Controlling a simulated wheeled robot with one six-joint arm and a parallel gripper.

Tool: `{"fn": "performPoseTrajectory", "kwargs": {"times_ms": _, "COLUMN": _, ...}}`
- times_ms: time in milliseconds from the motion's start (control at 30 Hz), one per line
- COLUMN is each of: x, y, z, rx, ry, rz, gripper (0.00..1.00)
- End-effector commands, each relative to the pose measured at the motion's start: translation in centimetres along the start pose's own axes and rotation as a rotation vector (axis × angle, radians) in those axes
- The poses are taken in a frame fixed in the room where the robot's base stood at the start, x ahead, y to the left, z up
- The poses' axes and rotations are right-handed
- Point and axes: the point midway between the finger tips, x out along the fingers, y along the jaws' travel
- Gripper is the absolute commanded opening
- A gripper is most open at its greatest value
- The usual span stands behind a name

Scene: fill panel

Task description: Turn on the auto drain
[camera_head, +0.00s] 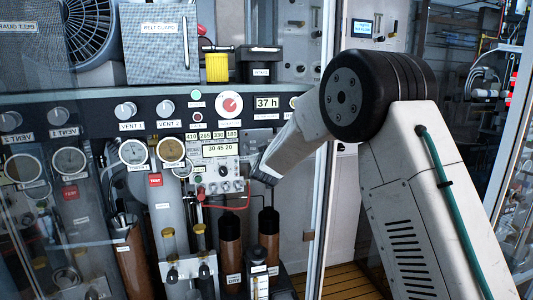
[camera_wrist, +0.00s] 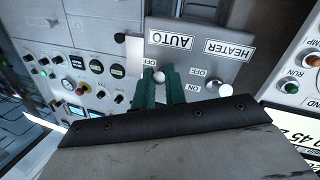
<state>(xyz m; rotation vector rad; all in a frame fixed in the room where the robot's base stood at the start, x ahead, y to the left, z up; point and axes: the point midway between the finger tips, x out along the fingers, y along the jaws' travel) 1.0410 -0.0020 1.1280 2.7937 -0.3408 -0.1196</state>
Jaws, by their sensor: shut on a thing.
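In the wrist view, a grey switch plate carries an upside-down AUTO label (camera_wrist: 170,40) and an upside-down HEATER label (camera_wrist: 229,48). A small round white switch knob (camera_wrist: 159,76) sits by the AUTO label, with an OFF mark beside it. My gripper (camera_wrist: 160,78) has its two green fingers closed around this knob. The fingers hide the switch's base and any ON mark. The heater switch (camera_wrist: 224,89) stands apart to the right, with OFF and ON marks. In the head view my gripper (camera_head: 263,176) is at the panel's right part, its fingertips too small to make out.
Other controls crowd the switch: dark buttons and knobs (camera_wrist: 97,67) on the left and a green RUN button (camera_wrist: 292,87) on the right. In the head view, a red wire (camera_head: 235,209) hangs below the display box (camera_head: 220,150), left of my gripper. A glass door frame (camera_head: 322,215) stands close right.

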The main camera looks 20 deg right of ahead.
Motion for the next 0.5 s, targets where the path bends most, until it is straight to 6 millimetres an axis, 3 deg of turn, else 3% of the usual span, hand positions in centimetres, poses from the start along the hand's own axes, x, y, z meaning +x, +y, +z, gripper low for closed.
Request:
{"fn": "performPoseTrajectory", "kwargs": {"times_ms": 233, "x": -0.17, "y": 0.35, "z": -0.72, "rx": -0.036, "ry": -0.149, "rz": -0.046, "gripper": 0.00}}
{"fn": "performPoseTrajectory", "kwargs": {"times_ms": 500, "x": -0.26, "y": 0.22, "z": -0.88, "rx": -0.050, "ry": -0.192, "rz": -0.070, "gripper": 0.00}}
